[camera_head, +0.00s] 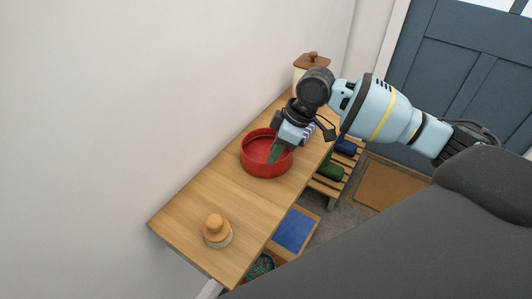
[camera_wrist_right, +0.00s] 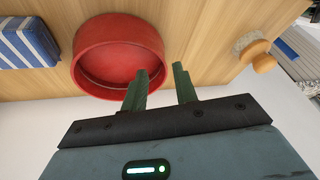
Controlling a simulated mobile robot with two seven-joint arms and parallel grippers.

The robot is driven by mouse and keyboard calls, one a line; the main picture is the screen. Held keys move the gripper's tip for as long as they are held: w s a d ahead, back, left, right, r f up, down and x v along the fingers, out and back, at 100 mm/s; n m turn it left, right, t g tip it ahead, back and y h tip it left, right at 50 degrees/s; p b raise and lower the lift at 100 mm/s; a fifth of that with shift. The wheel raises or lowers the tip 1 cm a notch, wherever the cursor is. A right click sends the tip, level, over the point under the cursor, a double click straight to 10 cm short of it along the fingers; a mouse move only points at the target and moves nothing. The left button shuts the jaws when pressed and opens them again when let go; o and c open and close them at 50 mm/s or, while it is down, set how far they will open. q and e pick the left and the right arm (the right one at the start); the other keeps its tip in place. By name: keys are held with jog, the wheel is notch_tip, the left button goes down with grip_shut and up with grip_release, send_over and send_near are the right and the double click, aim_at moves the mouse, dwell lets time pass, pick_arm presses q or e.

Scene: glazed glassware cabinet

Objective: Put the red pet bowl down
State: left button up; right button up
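The red pet bowl (camera_head: 250,165) is round and upright, and appears to rest on the wooden bench top. In the right wrist view the bowl (camera_wrist_right: 100,45) shows its open inside. My right gripper (camera_head: 277,152) reaches down at the bowl's right side. In its wrist view the two dark green fingers (camera_wrist_right: 161,70) stand apart, one over the bowl's inside and one outside its rim, with a gap visible between them. Whether a finger touches the wall is unclear. My left gripper is not in view.
A wooden-lidded canister (camera_head: 311,66) stands at the bench's far end. A blue striped item (camera_wrist_right: 25,42) lies close beside the bowl. A wooden-topped brush-like object (camera_head: 216,228) is at the near end. The bench top (camera_head: 215,190) between it and the bowl is clear.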

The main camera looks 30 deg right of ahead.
aim_at(261, 164)
jog(key=shift+x, duration=0.8)
jog(key=shift+w+a+f, duration=0.2)
jog(key=shift+a+f, duration=0.3)
jog(key=shift+f, duration=0.2)
jog(key=shift+w+a+f, duration=0.25)
jog(key=shift+a+f, duration=0.25)
jog(key=shift+f, duration=0.2)
jog(key=shift+w+a+f, duration=0.2)
jog(key=shift+a+f, duration=0.25)
jog(key=shift+f, duration=0.25)
jog(key=shift+c, duration=0.4)
grip_shut()
